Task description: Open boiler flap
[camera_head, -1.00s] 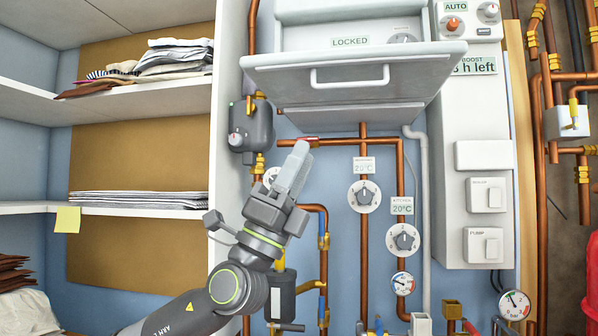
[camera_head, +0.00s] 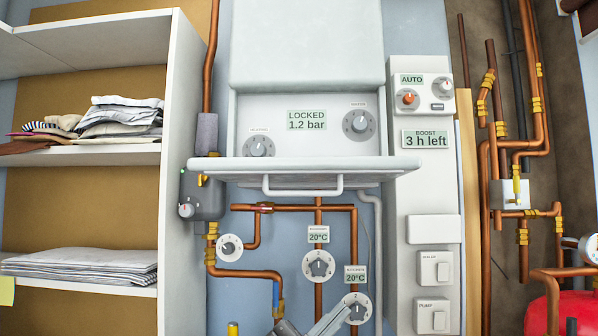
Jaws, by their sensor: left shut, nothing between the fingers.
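The boiler (camera_head: 306,45) is a white unit on the wall at the centre top. Its flap (camera_head: 385,169) is folded down and stands out towards me, seen nearly edge-on. A white bar handle (camera_head: 302,190) hangs at its front edge. Above the flap, the panel is uncovered, with a display (camera_head: 306,120) reading "LOCKED 1.2 bar" and two grey dials, one at left (camera_head: 258,145) and one at right (camera_head: 360,122). My left gripper (camera_head: 341,310) is shut and empty at the bottom edge, well below the flap and apart from it. My right gripper is out of view.
Copper pipes and thermostat dials (camera_head: 318,265) fill the wall below the boiler. A control box (camera_head: 420,185) with switches stands at right. Shelves with folded cloth (camera_head: 120,125) stand at left. A red tank (camera_head: 560,312) is at the lower right.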

